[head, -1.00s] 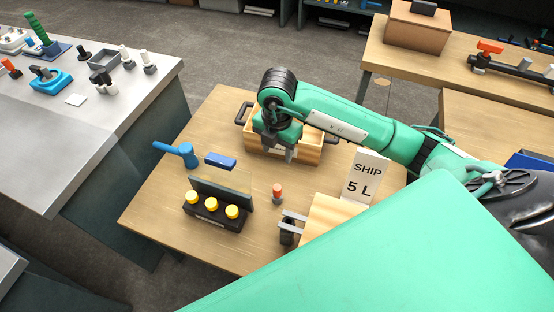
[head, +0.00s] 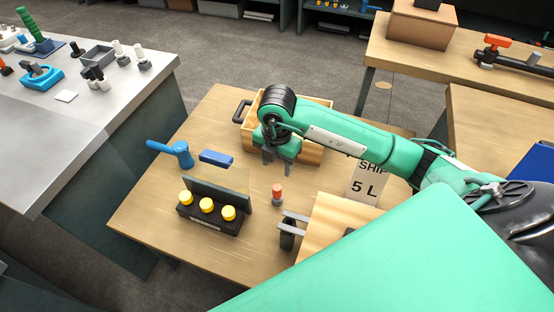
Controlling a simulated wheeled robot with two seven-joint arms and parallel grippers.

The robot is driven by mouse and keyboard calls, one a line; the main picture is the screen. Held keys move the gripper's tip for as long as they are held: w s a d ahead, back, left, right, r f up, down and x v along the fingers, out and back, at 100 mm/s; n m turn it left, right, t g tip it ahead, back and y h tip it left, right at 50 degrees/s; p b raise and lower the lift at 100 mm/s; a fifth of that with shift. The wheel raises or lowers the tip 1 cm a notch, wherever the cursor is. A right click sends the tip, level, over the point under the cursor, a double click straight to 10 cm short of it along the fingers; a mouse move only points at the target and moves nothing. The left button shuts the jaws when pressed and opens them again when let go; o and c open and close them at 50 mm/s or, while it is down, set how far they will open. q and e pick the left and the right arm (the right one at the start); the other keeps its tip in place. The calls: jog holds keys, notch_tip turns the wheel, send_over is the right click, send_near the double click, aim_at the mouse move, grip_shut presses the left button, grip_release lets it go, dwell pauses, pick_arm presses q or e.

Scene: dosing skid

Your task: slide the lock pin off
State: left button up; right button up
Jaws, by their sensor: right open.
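No part is plainly marked as the lock pin. A small upright peg with an orange-red top and grey base (head: 277,195) stands on the wooden table and may be it, but I cannot tell. My right gripper (head: 279,160) is open and empty, pointing down in front of the wooden crate (head: 312,157), behind the peg and apart from it. A dark block with yellow knobs (head: 210,222) and an upright dark plate stands to the left of the peg. A blue handled part (head: 180,152) and a blue bar (head: 216,158) are behind it. My left gripper is out of view.
A "SHIP 5 L" sign (head: 364,188) stands under my right forearm, its top partly covered. A pale wooden block (head: 335,222) with a grey two-armed bracket (head: 290,228) is at the front right. The table (head: 150,205) is bare at its left.

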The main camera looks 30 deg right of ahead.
aim_at(277, 187)
notch_tip(277, 187, down, 12)
jog(key=shift+f+b, duration=0.1)
jog(key=shift+b, duration=0.35)
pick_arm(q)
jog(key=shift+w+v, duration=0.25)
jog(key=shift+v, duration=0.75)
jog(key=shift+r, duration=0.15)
pick_arm(e)
jog(key=c, duration=1)
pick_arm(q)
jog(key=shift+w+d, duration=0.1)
pick_arm(e)
jog(key=shift+c, duration=0.3)
